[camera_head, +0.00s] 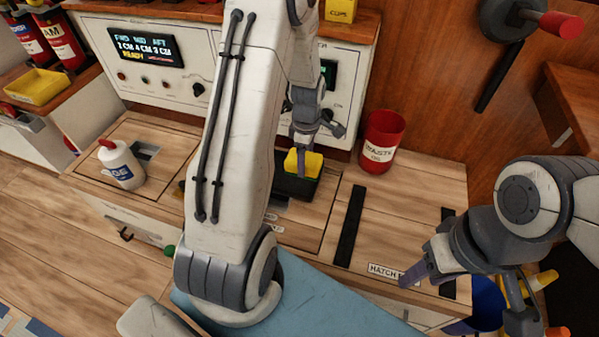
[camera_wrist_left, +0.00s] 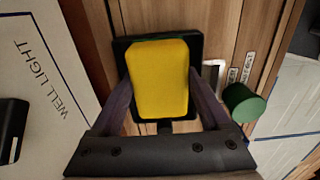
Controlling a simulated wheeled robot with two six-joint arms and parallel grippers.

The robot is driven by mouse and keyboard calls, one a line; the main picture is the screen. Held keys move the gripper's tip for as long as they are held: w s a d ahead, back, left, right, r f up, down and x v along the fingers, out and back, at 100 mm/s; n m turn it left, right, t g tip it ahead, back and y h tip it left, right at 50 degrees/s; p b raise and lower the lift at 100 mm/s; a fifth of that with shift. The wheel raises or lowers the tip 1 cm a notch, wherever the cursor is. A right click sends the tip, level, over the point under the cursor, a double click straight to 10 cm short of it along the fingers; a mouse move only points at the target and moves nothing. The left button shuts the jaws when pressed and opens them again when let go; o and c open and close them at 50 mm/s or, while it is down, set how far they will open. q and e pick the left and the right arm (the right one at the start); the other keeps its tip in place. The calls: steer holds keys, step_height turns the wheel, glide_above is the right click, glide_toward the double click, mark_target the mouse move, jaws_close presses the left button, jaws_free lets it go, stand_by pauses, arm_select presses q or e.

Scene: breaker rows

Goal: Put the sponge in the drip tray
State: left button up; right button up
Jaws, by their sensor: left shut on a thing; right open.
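The yellow sponge (camera_head: 303,163) is between the fingers of my left gripper (camera_head: 304,140), which is shut on it. In the left wrist view the sponge (camera_wrist_left: 159,78) fills the space between the fingers of the left gripper (camera_wrist_left: 163,95). The black drip tray (camera_head: 296,188) is under the sponge on the wooden counter, and its rim (camera_wrist_left: 122,45) shows around the sponge in the left wrist view. I cannot tell whether the sponge touches the tray floor. My right gripper (camera_head: 420,272) is open and empty near the counter's front right edge.
A red waste oil can (camera_head: 381,140) stands right of the tray. A white bottle with a red cap (camera_head: 121,165) stands at the left of the counter. A control panel (camera_head: 165,50) rises behind. The counter between the can and the hatch label (camera_head: 390,271) is mostly clear.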

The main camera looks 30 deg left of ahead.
arm_select(q)
steer(key=shift+s+a+f, duration=0.15)
steer(key=shift+a+f, duration=0.35)
steer(key=shift+a, duration=0.3)
step_height(320, 180, down, 4)
steer(key=shift+b, duration=1.1)
